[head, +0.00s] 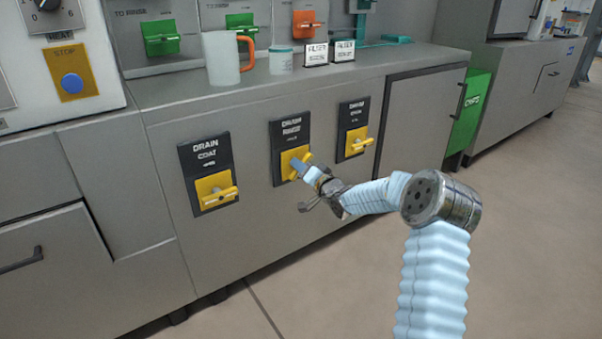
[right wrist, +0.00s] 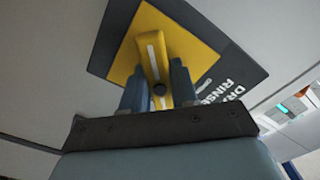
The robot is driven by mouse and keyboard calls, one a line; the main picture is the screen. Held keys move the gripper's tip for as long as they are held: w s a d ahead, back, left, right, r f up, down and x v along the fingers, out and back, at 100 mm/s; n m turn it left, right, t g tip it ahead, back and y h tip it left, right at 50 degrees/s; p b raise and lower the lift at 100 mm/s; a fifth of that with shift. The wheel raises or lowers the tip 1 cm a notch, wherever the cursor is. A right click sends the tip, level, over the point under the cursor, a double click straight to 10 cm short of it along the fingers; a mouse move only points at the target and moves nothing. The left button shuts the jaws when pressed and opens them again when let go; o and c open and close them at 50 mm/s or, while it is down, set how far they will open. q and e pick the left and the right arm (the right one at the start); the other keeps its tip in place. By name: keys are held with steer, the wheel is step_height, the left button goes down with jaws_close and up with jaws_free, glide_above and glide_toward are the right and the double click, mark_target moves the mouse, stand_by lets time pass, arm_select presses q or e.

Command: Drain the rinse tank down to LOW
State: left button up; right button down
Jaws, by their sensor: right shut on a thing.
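The rinse drain valve is a yellow handle on a yellow plate (head: 291,154), set in a dark panel (head: 291,130) on the grey cabinet front, in the middle of three drain valves. My right gripper (head: 301,168) is at this valve. In the right wrist view the fingers (right wrist: 159,88) stand on both sides of the yellow handle (right wrist: 153,52), shut on it. The panel's lettering, partly cut off, reads "DR… RINSE" there. The handle's exact angle is partly hidden by my gripper in the head view. My left gripper is not in view.
The coat drain valve (head: 215,190) is to the left and another yellow drain valve (head: 356,142) to the right. A jug (head: 221,59), a small tub (head: 281,62) and two label cards stand on the counter (head: 180,90) above. A green bin (head: 470,112) is farther right. Floor is clear.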

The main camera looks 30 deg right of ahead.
steer(key=shift+f+n, duration=0.1)
steer(key=shift+n, duration=0.2)
steer(key=c, duration=1)
jaws_free()
steer(key=shift+o, duration=0.2)
steer(key=s+d, duration=0.1)
steer(key=s, duration=1.3)
steer(key=shift+w, duration=0.1)
